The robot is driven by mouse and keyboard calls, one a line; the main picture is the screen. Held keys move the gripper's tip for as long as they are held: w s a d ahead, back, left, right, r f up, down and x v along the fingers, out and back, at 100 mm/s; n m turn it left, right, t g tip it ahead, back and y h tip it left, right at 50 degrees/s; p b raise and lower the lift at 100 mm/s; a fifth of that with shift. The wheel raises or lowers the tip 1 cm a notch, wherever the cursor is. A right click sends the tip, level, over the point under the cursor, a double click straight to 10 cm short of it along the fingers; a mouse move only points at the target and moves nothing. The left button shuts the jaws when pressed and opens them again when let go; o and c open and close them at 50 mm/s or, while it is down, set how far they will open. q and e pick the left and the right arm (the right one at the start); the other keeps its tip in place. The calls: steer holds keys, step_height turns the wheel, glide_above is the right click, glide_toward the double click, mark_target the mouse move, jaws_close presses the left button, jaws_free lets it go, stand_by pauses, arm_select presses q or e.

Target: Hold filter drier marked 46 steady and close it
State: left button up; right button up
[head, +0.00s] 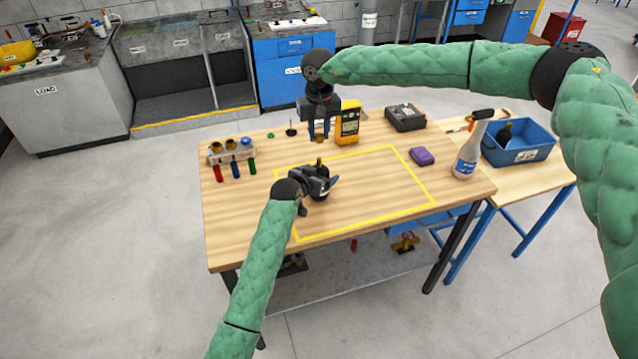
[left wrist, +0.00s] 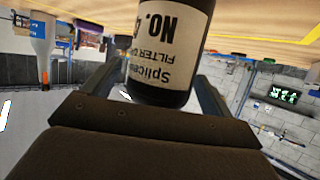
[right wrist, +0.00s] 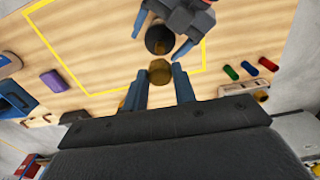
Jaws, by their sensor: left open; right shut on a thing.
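The filter drier (left wrist: 168,55) is a dark cylinder with a cream label, upside down in the left wrist view. Its number starts with 4; the second digit is not clear. In the head view the drier (head: 322,197) is largely hidden by my left gripper (head: 325,183), whose open fingers are on either side of it. My right gripper (head: 319,138) is above and behind it, pointing down. In the right wrist view a brass piece (right wrist: 160,72) is at its closed fingertips. The drier's dark round end (right wrist: 160,40) shows just beyond, apart from it in that picture.
A yellow outline (head: 420,180) marks the wooden table. Behind it are a yellow meter (head: 348,122) and a dark box (head: 405,117). A rack (head: 232,152) stands left. A purple block (head: 422,156), a spray bottle (head: 466,160) and a blue bin (head: 530,152) are right. The outline's right half is clear.

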arm_select(q)
steer(key=c, duration=1.5)
steer(key=shift+o, duration=0.2)
arm_select(e)
glide_above(319, 158)
steer(key=shift+f, duration=2.45)
steer(key=shift+f, duration=0.1)
steer(key=shift+f, duration=0.8)
steer(key=shift+f, duration=0.55)
